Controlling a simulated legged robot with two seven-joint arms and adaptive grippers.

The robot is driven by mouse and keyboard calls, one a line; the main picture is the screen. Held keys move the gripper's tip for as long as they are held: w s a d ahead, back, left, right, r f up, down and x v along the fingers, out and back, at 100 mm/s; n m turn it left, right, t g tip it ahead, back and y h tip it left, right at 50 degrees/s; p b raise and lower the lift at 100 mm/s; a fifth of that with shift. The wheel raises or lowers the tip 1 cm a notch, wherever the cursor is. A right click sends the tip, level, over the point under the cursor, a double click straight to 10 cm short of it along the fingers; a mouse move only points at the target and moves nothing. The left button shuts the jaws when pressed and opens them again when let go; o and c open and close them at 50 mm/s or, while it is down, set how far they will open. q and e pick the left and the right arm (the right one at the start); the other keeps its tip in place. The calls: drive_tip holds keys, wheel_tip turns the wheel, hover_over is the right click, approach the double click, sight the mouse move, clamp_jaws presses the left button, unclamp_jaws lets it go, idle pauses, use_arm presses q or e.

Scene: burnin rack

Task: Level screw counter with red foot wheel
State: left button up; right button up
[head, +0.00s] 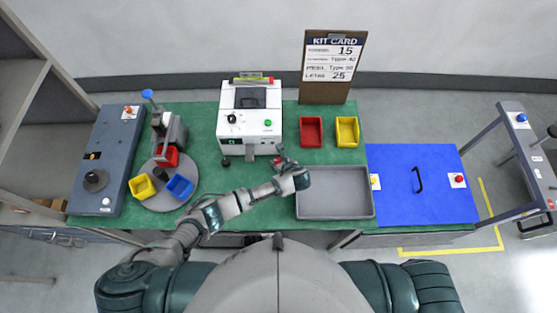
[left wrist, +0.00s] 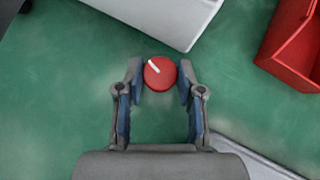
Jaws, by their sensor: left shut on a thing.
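The screw counter (head: 235,130) is a white machine at the back middle of the green table; its front edge also shows in the left wrist view (left wrist: 165,12). The red foot wheel (left wrist: 160,72), with a white mark pointing to the upper left, sits just off the counter's front edge. In the head view the wheel (head: 277,161) is small and partly covered by the gripper. My left gripper (left wrist: 160,84) is shut on the wheel, one finger on each side. My right gripper is out of view.
A grey tray (head: 335,213) lies right of my left forearm. Red (head: 311,118) and yellow (head: 347,119) bins stand right of the counter. A round turntable (head: 159,200) with small bins is at left. A blue panel (head: 420,207) with a handle is at right.

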use_arm(q)
drive_tip(key=n+y, duration=0.1)
drive_tip(key=n+g+y, duration=0.1)
drive_tip(key=n, duration=0.1)
drive_tip(key=n+g+b, duration=0.1)
drive_tip(key=shift+w+d+n+y, duration=0.15)
drive_tip(key=shift+w+n+y, duration=0.15)
drive_tip(key=shift+y, duration=0.1)
idle(0.4)
drive_tip(key=o, duration=1.2)
drive_tip(key=shift+c, duration=0.2)
drive_tip(key=shift+s+d, duration=0.1)
drive_tip(key=v, duration=0.7)
drive_tip(key=shift+d+r, duration=0.3)
drive_tip(key=shift+d, duration=0.1)
